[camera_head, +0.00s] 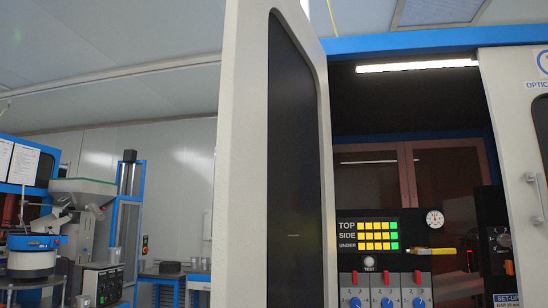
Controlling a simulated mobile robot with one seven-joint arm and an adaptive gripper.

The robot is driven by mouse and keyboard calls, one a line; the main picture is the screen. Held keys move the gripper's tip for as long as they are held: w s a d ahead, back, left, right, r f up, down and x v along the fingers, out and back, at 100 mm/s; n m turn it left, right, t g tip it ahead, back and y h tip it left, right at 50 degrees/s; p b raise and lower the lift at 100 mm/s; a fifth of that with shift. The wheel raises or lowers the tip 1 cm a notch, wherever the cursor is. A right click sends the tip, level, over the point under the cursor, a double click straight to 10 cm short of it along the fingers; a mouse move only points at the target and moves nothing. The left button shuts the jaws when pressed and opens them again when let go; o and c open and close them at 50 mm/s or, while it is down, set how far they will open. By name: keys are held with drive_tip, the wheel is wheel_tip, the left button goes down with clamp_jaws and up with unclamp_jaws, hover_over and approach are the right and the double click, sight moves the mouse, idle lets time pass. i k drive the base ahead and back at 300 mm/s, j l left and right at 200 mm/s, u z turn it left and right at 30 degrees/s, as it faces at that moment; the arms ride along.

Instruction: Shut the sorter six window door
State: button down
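The sorter's window door (229,165) stands open in the head view, a tall pale panel seen at a steep angle with a dark window (293,160) in it. Its right edge borders the opening of the sorter cabinet, whose blue top frame (420,41) runs across the upper right. I cannot read a number on the door. No handle on it can be made out clearly. My gripper is not in the picture.
Inside the opening are a lit strip (418,66), a panel with yellow and green lights (368,236), blue switch modules (386,291) and a round gauge (434,219). A second pale panel (510,130) is at right. A feeder machine (75,220) stands far left.

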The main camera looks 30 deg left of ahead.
sight(273, 231)
drive_tip(key=j+z, duration=0.25)
drive_tip(key=j, duration=1.7)
drive_tip(key=k+j+u, duration=0.1)
drive_tip(key=k+u, duration=0.3)
drive_tip(key=k+j+u, duration=0.15)
drive_tip(key=u, duration=0.3)
drive_tip(key=k+j, duration=0.05)
